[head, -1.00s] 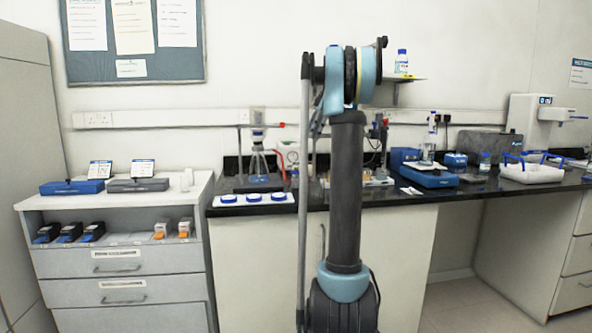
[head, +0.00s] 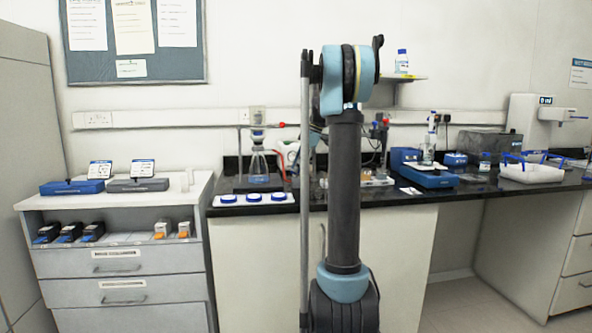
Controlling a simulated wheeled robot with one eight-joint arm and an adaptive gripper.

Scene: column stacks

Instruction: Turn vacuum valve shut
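A glass filter flask (head: 258,164) with a funnel on top stands on the dark bench, left of my arm. A small red knob (head: 281,125) sits at the end of a thin horizontal rod or tube to the right of the flask's top; it may be the vacuum valve, but it is too small to tell its setting. A second red part (head: 386,121) shows just right of my arm. My upright arm covers the bench between them. My gripper is not visible; the far part of my arm is mostly hidden behind the upright link.
A white tray with several blue-topped dishes (head: 253,198) lies at the bench's front edge. A low drawer cabinet (head: 116,254) stands left. A small shelf with a bottle (head: 402,61) is above.

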